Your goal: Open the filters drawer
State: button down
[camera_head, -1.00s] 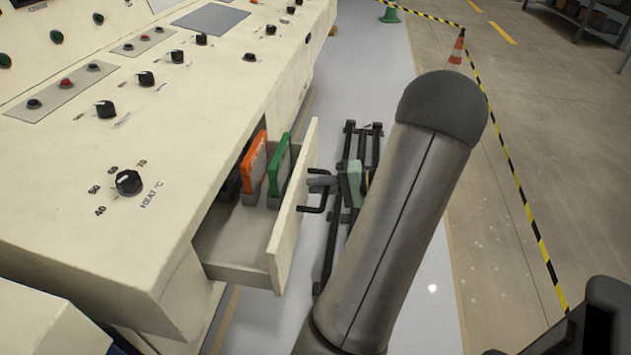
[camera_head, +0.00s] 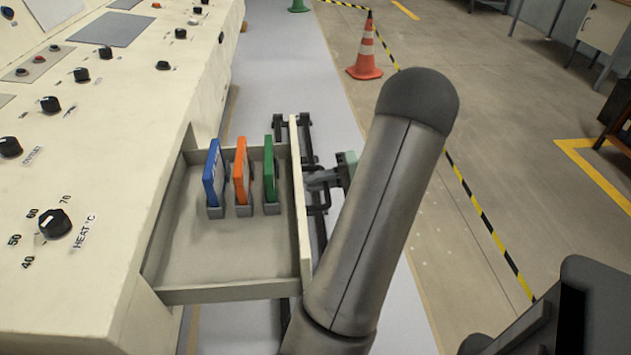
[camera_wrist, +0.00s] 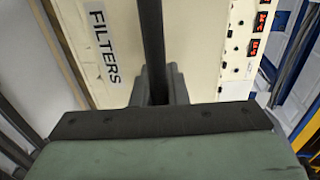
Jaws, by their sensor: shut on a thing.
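The filters drawer (camera_head: 228,291) is pulled well out of the cream console in the head view. Inside it, a blue filter (camera_head: 212,172), an orange filter (camera_head: 240,170) and a green filter (camera_head: 269,168) stand upright in grey holders. My gripper (camera_head: 320,180) is at the outer side of the drawer front, shut on the dark bar handle (camera_head: 318,209). In the wrist view, the handle (camera_wrist: 152,50) runs between the fingers (camera_wrist: 153,88), in front of the drawer face with its "FILTERS" label (camera_wrist: 103,47). My arm hides part of the handle area in the head view.
The console top (camera_head: 110,130) with knobs and a HEAT dial (camera_head: 55,223) is on the left.

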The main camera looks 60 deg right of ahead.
dwell(0.3)
jog(key=c, duration=1.7)
grip_release()
jog(key=shift+s+d, duration=0.1)
jog(key=p+v, duration=0.2)
jog(key=v, duration=1.5)
jog(key=shift+d, duration=0.15)
jog(key=shift+r, duration=0.1)
